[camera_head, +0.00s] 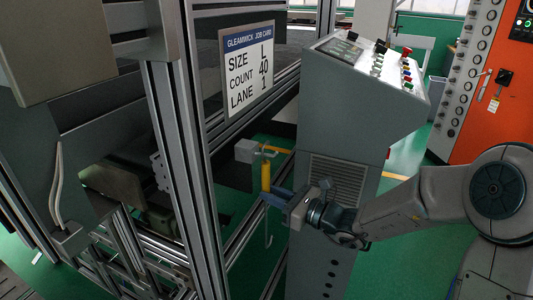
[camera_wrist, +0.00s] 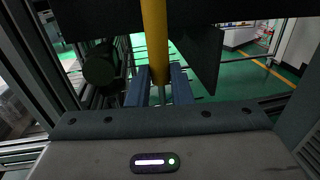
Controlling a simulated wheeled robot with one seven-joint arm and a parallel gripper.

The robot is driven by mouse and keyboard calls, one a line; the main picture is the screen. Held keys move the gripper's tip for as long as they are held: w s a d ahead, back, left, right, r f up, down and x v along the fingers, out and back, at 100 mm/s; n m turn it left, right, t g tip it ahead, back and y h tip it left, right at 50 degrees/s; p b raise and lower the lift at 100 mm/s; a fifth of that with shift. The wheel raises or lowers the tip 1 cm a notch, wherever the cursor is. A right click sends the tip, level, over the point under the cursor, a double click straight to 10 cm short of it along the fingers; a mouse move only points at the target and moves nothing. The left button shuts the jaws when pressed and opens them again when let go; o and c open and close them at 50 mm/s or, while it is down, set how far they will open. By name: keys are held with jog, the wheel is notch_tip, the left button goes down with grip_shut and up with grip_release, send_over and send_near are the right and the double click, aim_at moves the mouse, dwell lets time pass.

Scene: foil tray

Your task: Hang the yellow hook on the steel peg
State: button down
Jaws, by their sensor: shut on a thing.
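The yellow hook (camera_head: 265,177) is upright in the head view, with a thin grey wire hanging below and curling at its lower end. My gripper (camera_head: 270,196), with blue fingers, is shut on its lower yellow part. In the wrist view the yellow shaft (camera_wrist: 154,35) runs down between the two fingers (camera_wrist: 158,88).
A metal frame post (camera_head: 185,150) stands left of the hook, and a job card (camera_head: 247,68) hangs above it. A grey control console (camera_head: 365,85) stands close on the right. Green floor (camera_head: 407,150) shows beyond it. In the wrist view a dark panel overhangs the fingers.

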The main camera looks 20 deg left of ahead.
jog(key=shift+f, duration=0.2)
jog(key=shift+f+b, duration=0.3)
jog(key=shift+b, duration=0.15)
jog(key=shift+f+b, duration=0.4)
jog(key=shift+f, duration=0.1)
dwell(0.4)
jog(key=c, duration=1.2)
grip_release()
jog(key=shift+c, duration=0.2)
jog(key=shift+d, duration=0.15)
